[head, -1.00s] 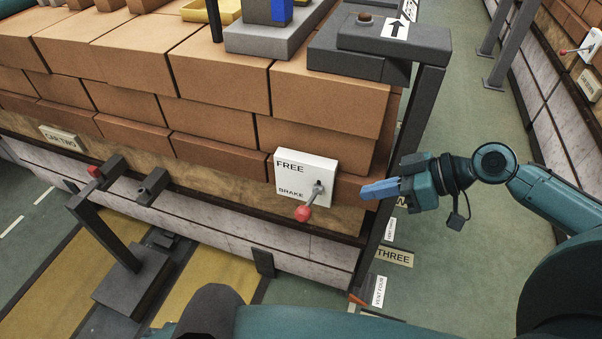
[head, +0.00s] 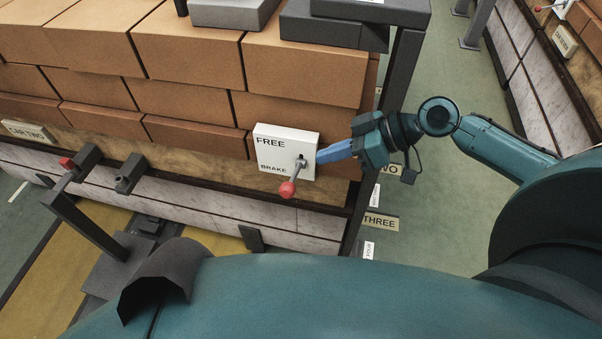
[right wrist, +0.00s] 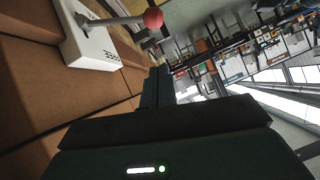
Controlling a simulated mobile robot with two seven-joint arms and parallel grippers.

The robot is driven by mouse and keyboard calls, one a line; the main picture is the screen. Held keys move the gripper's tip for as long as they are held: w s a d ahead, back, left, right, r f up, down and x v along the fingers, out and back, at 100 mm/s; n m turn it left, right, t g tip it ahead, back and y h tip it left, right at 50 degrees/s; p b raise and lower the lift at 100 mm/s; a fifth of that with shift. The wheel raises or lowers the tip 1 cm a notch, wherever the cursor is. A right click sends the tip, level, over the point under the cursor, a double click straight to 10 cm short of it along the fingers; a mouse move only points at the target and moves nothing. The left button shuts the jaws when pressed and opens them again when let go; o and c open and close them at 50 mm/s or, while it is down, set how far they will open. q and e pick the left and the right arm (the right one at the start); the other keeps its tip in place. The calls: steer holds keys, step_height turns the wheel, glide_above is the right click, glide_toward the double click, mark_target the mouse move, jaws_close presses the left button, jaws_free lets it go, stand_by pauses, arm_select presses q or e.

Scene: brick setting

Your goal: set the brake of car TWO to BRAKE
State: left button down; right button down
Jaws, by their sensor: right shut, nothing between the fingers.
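The white brake plate (head: 287,150) is on the side of the brick-loaded car, with FREE at the top and BRAKE below. Its grey lever (head: 295,175) juts out and slopes down-left in the head view to a red knob (head: 288,189). The knob also shows in the right wrist view (right wrist: 153,18). A CAR TWO sign (head: 28,131) is on the same side at the left. My right gripper (head: 320,157) is shut and empty, its blue fingers at the plate's right edge by the lever's base. I cannot tell whether they touch. My left gripper is out of view.
A dark post (head: 378,155) stands at the car's right corner, close to my right wrist. A stop with a red end (head: 68,164) stands at the left. The green floor (head: 440,210) to the right is open. Another car with a similar lever is at the top right.

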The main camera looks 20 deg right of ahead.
mark_target(291, 188)
arm_select(q)
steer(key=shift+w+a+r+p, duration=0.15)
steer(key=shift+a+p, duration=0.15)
steer(key=shift+p, duration=0.15)
arm_select(e)
steer(key=w+a+f, duration=0.1)
steer(key=a+f, duration=0.4)
steer(key=f, duration=0.1)
steer(key=shift+w+a+f, duration=0.2)
steer(key=shift+w+f, duration=0.15)
steer(key=shift+f, duration=0.05)
steer(key=shift+s, duration=0.1)
steer(key=shift+s+a+f+n+h, duration=0.3)
steer(key=shift+s+f, duration=0.1)
steer(key=shift+f, duration=0.25)
arm_select(q)
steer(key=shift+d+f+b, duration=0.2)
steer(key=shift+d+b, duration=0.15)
steer(key=shift+b, duration=0.65)
arm_select(e)
step_height(291, 188, down, 11)
steer(key=s+a+n+t+h, duration=0.1)
steer(key=s+n+t+h, duration=0.1)
steer(key=n+t, duration=0.2)
steer(key=shift+a+f+t+h, duration=0.2)
steer(key=shift+t+h, duration=0.1)
steer(key=shift+t, duration=0.3)
steer(key=shift+s+d+f, duration=0.1)
steer(key=shift+s+f, duration=0.05)
steer(key=shift+f, duration=0.05)
